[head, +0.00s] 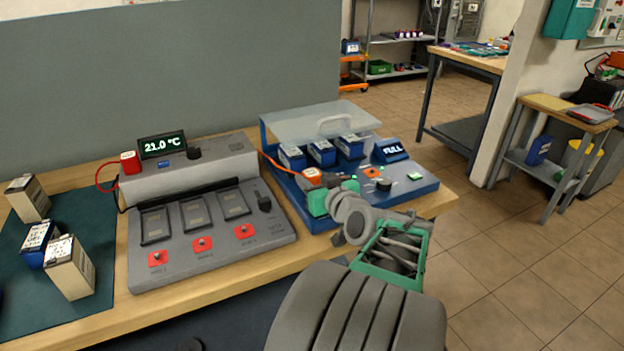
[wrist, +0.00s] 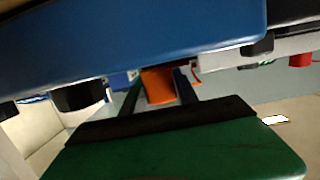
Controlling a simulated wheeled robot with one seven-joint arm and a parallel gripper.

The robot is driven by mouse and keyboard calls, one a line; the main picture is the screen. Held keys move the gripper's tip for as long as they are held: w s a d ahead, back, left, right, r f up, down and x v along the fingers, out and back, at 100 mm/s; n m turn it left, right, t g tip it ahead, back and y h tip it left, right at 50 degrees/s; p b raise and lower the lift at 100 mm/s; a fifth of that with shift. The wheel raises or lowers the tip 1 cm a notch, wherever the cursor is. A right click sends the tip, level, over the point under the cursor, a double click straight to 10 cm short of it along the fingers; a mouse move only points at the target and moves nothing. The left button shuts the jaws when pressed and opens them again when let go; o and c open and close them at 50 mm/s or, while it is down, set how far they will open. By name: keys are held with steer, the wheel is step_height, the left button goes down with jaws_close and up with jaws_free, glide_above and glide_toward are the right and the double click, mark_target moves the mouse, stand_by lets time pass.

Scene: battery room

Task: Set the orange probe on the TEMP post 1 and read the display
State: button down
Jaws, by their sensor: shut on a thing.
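My gripper (head: 318,198) is at the front left of the blue charger (head: 420,198), shut on the orange probe (head: 312,177). The probe has a white label on top and an orange cable running back left. In the wrist view the orange probe (wrist: 158,86) shows between the fingers, close to a blue body (wrist: 150,28). I cannot tell whether the probe touches a post; its lower end is hidden. The display (head: 162,145) on the grey tester (head: 205,165) reads 21.0 °C. The TEMP post 1 cannot be made out by its label.
The charger holds several blue batteries (head: 322,153) under a raised clear lid (head: 320,122); its display (head: 393,150) reads FULL. A red probe (head: 130,162) sits at the tester's left. Batteries (head: 70,267) stand on a dark mat (head: 22,285). Floor is clear at right.

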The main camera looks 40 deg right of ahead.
steer(key=shift+f+b, duration=0.4)
steer(key=shift+f, duration=0.05)
steer(key=c, duration=1.2)
jaws_free()
steer(key=shift+b+v, duration=0.6)
steer(key=shift+v, duration=4.95)
steer(key=shift+r, duration=0.1)
steer(key=shift+w+r, duration=0.1)
